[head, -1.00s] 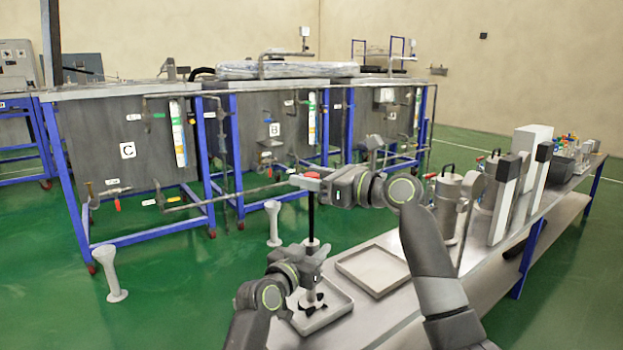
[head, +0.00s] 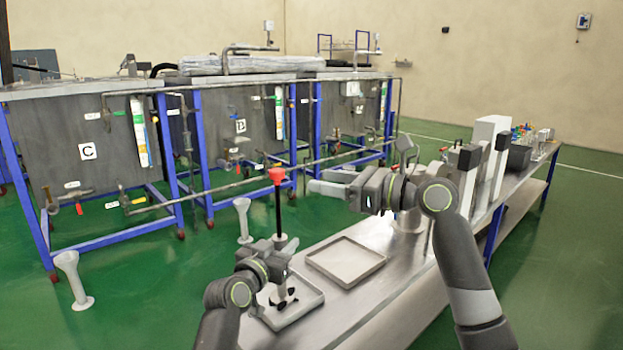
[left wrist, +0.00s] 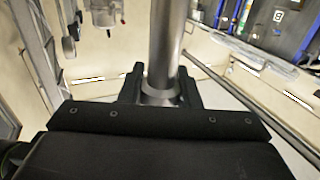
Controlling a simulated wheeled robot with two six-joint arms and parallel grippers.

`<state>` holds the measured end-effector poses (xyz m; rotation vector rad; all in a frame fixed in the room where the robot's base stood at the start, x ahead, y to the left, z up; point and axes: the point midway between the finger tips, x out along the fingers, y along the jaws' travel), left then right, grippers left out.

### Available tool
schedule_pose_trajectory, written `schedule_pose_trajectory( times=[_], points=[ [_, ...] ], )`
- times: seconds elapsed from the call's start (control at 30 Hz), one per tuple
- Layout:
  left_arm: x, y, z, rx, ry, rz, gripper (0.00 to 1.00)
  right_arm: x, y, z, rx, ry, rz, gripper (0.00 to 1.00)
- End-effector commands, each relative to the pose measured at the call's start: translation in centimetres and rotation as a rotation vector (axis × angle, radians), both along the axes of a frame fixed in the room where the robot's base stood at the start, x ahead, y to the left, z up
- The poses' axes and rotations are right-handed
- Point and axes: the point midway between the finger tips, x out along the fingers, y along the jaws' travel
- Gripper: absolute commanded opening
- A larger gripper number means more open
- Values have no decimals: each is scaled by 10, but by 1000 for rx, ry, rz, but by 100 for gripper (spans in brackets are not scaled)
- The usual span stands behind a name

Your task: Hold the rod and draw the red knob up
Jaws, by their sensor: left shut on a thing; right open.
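The red knob (head: 277,175) tops a thin black shaft (head: 278,208) that stands upright out of a grey rod. My left gripper (head: 281,250) is shut on this rod below the shaft. In the left wrist view the smooth grey metal rod (left wrist: 165,40) stands between the black jaws. My right gripper (head: 322,183) is open and empty, to the right of the red knob and apart from it. The rod's lower end, with small black parts (head: 283,298), is over a shallow grey tray (head: 312,303).
A second, empty shallow tray (head: 374,266) lies behind it on the metal bench (head: 350,312). Pale boxes and equipment (head: 487,160) stand farther along the bench. Tanks in blue frames (head: 85,148) stand behind, with green floor between.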

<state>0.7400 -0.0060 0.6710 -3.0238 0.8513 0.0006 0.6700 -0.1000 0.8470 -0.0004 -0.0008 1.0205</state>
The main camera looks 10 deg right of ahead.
Motion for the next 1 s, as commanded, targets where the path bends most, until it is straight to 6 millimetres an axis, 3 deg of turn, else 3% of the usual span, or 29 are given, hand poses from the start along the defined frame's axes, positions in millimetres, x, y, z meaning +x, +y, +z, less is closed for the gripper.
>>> schedule_pose_trajectory(
  times=[0.4,0.43,0.6,1.0],
  points=[
    [0,0,0,1,1,0,0,-2,-3,0,1,-1,1,50],
    [0,0,0,1,1,0,31,-2,-3,0,1,-1,1,50],
    [0,0,0,1,1,0,53,-2,-3,0,1,-1,1,50],
    [-4,2,0,-1,-1,1,55,-2,-3,0,1,-1,1,50]
  ],
)
